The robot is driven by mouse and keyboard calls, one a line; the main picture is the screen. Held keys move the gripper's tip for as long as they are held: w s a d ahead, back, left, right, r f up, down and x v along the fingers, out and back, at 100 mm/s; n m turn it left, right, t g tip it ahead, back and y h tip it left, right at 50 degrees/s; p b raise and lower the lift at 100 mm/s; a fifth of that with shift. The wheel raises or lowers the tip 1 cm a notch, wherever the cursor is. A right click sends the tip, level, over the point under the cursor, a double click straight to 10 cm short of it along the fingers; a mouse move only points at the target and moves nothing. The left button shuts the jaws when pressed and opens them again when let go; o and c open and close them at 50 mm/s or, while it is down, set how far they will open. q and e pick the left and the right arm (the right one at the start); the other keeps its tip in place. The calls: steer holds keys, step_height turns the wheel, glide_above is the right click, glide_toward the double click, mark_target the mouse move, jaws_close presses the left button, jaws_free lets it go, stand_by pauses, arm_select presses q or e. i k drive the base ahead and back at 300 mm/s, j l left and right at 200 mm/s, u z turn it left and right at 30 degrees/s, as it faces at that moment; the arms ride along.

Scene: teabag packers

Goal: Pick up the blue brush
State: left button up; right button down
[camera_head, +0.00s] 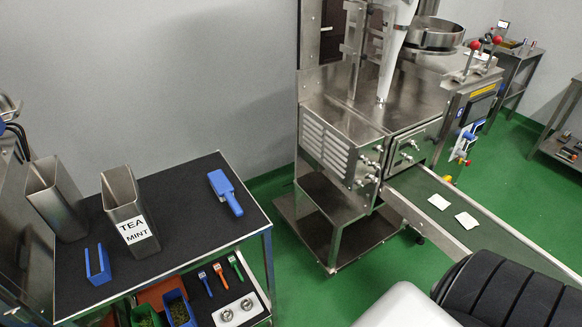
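A blue long-handled tool (225,192), a brush or a scoop, lies near the right edge of the dark-topped table (185,215). Its handle points toward the front right. On the shelf below, a small blue-handled tool (205,284) that looks like a brush lies beside a red one (220,275) and a green one (236,267). I cannot tell for certain which blue one is the brush. Nothing is touching either. Neither of my grippers is in view.
A metal bin labelled TEA MINT (133,220), another metal bin (56,200) and a blue holder (97,264) stand on the table. Green floor lies between.

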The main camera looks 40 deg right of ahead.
mark_target(223, 188)
steer(key=z, duration=0.7)
steer(key=u, duration=1.5)
steer(key=z, duration=1.5)
